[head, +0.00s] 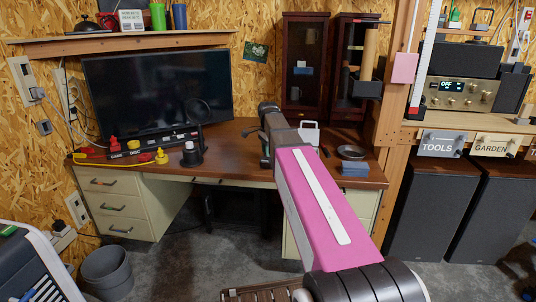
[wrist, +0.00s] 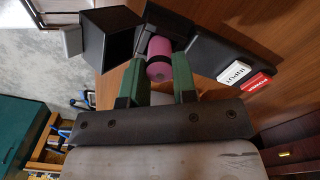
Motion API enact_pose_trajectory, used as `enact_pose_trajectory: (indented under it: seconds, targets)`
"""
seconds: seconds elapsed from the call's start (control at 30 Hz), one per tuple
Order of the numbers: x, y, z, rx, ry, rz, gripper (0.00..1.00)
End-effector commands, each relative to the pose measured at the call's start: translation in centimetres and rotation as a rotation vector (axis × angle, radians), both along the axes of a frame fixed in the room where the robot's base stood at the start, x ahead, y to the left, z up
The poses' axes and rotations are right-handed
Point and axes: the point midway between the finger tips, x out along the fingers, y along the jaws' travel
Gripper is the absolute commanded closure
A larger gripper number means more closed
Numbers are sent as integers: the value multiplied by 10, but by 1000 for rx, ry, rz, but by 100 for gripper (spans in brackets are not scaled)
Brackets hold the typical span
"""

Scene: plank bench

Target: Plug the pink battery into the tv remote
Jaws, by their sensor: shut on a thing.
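In the wrist view, my gripper (wrist: 160,72) has its two green fingers shut on the pink battery (wrist: 158,48), a short cylinder with a black band. The tv remote (wrist: 208,50) is the long black body just beyond it, with a white INPUT button and a red POWER button. The battery's far end is close to the remote's near part; I cannot tell whether it touches or sits inside. In the head view, my gripper (head: 267,122) is over the desk; my arm hides the battery, and I cannot make out the remote.
In the wrist view, a black box-like thing (wrist: 108,40) stands close left of the fingers. In the head view, the desk (head: 235,145) holds a monitor (head: 158,90), a white item (head: 309,134), a dark bowl (head: 351,152) and a blue block (head: 355,169). Cabinets (head: 304,70) stand behind.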

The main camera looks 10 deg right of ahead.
Motion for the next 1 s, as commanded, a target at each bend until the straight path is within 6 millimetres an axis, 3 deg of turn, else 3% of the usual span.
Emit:
enact_pose_trajectory:
  seconds: [0.13,0.5,0.53,0.6,1.0]
  targets:
    - [0,0,-14,0,0,0,100]
    - [0,0,-17,0,0,0,100]
    - [0,0,-17,0,0,0,64]
    - [0,0,-17,0,0,0,48]
    - [0,0,-10,0,-2,0,48]
